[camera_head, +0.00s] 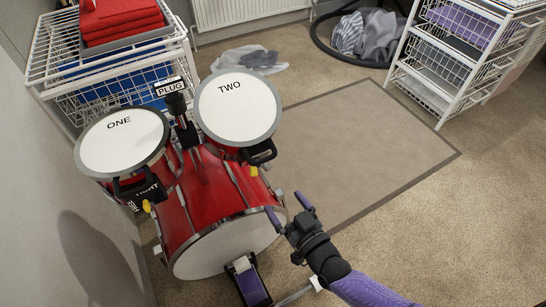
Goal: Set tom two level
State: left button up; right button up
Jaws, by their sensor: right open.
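Tom two (237,106), a drum with a white head marked TWO, sits upper right on a red bass drum (205,190). From this angle I cannot tell exactly how far it tilts. A black bracket (259,152) with a yellow tip (253,171) hangs at its near lower edge. Tom one (120,140), marked ONE, is to its left, with a similar black bracket. A black post stands between the toms. My right gripper (287,207) is open and empty, below and right of tom two, apart from its bracket. My left gripper is out of view.
A pedal (250,285) stands before the bass drum. A white wire basket (60,75) with red folded cloths (118,18) is behind the toms. A wire drawer rack (455,60) is at the back right. The bordered mat (370,140) is clear; cloth lies beyond it.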

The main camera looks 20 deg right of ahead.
aim_at(238, 111)
jog(key=k+l, duration=0.2)
jog(key=k, duration=0.3)
jog(key=k+l, duration=0.15)
jog(key=k, duration=0.3)
